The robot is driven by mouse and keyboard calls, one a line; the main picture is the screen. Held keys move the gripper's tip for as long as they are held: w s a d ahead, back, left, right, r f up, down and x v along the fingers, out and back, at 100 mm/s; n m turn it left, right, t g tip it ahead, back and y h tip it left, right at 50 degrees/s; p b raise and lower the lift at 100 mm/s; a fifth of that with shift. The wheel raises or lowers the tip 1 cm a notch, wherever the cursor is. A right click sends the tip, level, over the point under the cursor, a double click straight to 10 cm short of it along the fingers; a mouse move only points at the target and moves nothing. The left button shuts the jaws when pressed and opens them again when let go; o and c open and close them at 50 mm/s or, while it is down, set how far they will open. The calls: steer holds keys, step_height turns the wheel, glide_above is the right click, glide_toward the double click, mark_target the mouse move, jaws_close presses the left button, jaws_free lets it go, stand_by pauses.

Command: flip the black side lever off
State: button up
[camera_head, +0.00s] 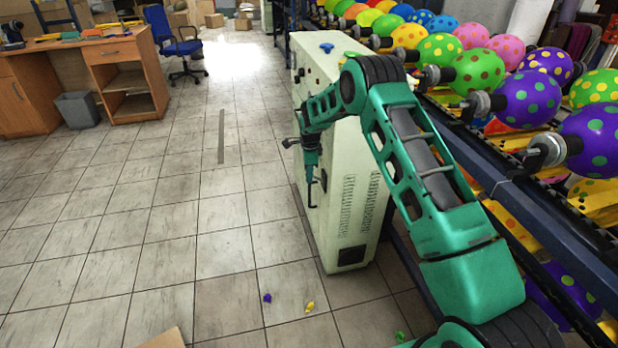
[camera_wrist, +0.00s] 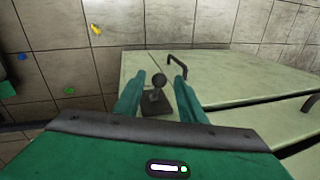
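The black side lever (camera_wrist: 158,82) shows in the wrist view as a short stick with a round knob on a dark square base, mounted on the pale machine panel (camera_wrist: 215,65). My gripper (camera_wrist: 158,74) is open, with one teal finger on each side of the lever. A gap shows between the knob and each finger; I see no contact. In the head view my gripper (camera_head: 311,158) is at the left face of the pale machine cabinet (camera_head: 345,190). The lever cannot be told apart clearly there.
A dark U-shaped handle (camera_wrist: 177,66) sits close to the right finger. Small deflated balloons, one yellow (camera_head: 310,307) and one purple (camera_head: 267,298), lie on the tiles. A rack of inflated balloons (camera_head: 478,71) stands right of the machine. The floor to the left is open.

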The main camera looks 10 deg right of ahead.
steer(key=shift+x, duration=1.3)
steer(key=shift+c, duration=0.3)
